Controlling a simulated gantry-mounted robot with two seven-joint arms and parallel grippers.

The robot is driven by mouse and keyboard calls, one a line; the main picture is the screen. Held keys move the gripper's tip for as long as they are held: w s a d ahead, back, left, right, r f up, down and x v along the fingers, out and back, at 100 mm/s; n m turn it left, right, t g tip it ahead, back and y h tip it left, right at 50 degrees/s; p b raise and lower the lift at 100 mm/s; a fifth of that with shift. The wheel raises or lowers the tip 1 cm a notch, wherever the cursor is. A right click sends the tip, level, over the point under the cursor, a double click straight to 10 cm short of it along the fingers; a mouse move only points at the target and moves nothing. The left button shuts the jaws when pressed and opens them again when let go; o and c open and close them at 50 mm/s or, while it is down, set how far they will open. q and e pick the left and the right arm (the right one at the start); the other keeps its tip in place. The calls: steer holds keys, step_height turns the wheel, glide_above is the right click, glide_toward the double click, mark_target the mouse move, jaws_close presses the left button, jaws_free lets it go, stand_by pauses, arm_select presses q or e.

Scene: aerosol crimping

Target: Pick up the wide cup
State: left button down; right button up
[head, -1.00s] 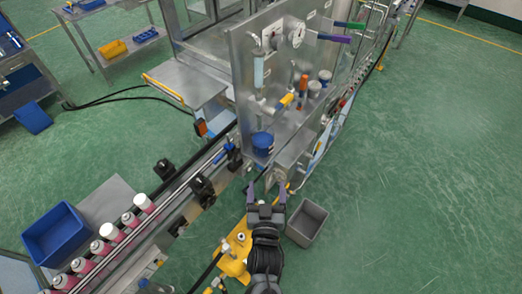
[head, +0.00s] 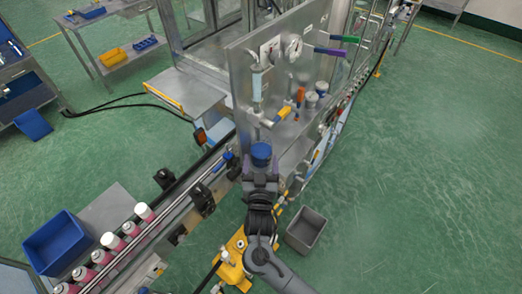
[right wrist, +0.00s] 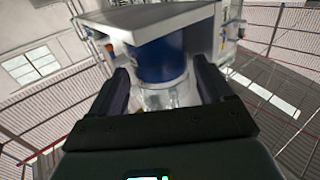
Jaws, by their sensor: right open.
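The wide cup is most likely the blue cup (head: 261,151), low on the front of the metal panel in the head view. My right gripper (head: 261,167) is open just in front of the blue cup. In the right wrist view the blue cup (right wrist: 160,62) shows between the two dark fingers of the open right gripper (right wrist: 160,78), with a clear part below it. I cannot tell whether the fingers touch the cup. My left gripper is not in view.
The metal panel (head: 241,88) carries valves, gauges and coloured handles above the cup. A conveyor with several pink cans (head: 101,257) runs at lower left beside a blue bin (head: 62,243). A grey bin (head: 306,231) stands on the floor to the right of my arm.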

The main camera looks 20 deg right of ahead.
steer(key=shift+x, duration=0.85)
steer(key=shift+f, duration=0.1)
steer(key=c, duration=0.8)
steer(key=shift+c, duration=0.2)
